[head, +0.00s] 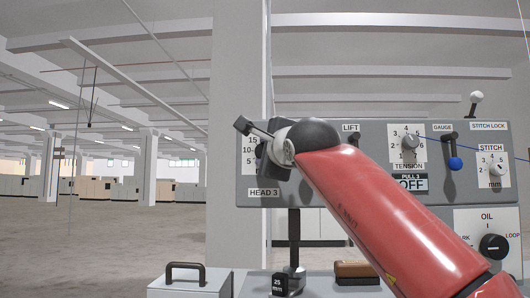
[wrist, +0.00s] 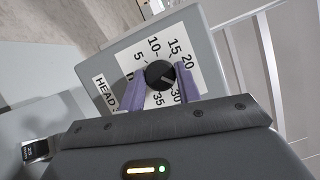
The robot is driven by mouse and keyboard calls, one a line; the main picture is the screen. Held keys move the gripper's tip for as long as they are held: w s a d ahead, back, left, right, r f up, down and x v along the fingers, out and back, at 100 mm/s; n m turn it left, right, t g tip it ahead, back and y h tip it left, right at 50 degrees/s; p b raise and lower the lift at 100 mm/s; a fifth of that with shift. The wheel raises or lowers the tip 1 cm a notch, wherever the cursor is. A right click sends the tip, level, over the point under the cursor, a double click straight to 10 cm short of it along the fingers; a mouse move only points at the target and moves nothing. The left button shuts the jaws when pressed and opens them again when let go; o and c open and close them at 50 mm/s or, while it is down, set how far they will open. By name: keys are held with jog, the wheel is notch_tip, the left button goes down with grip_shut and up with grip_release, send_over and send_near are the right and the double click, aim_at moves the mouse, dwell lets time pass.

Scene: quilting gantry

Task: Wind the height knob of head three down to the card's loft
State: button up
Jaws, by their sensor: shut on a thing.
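The height knob (wrist: 159,75) of head three is a round black knob with a white pointer line, on a white dial marked from 5 up to 35. Its pointer slants to the lower right in the wrist view, toward the 20-to-30 side; the right finger covers part of the scale there. My gripper (wrist: 160,82) has its two purple fingers shut on the knob, one at each side. In the head view my red arm and wrist hide the knob, but the dial (head: 250,142) and HEAD 3 label (head: 264,193) show. I see no card I can make out.
The grey panel (head: 350,196) also carries the LIFT lever, TENSION knob (head: 410,142), blue-tipped GAUGE lever (head: 455,163), STITCH knob (head: 497,169) and OIL knob (head: 494,247). Open floor lies left.

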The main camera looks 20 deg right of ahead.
jog(key=shift+n+g, duration=0.3)
jog(key=shift+n, duration=0.7)
jog(key=o, duration=1)
jog(key=shift+c, duration=0.2)
jog(key=shift+s, duration=0.1)
jog(key=s+b, duration=0.2)
jog(key=s, duration=0.5)
jog(key=shift+s+d+b, duration=0.3)
jog(key=shift+d, duration=0.05)
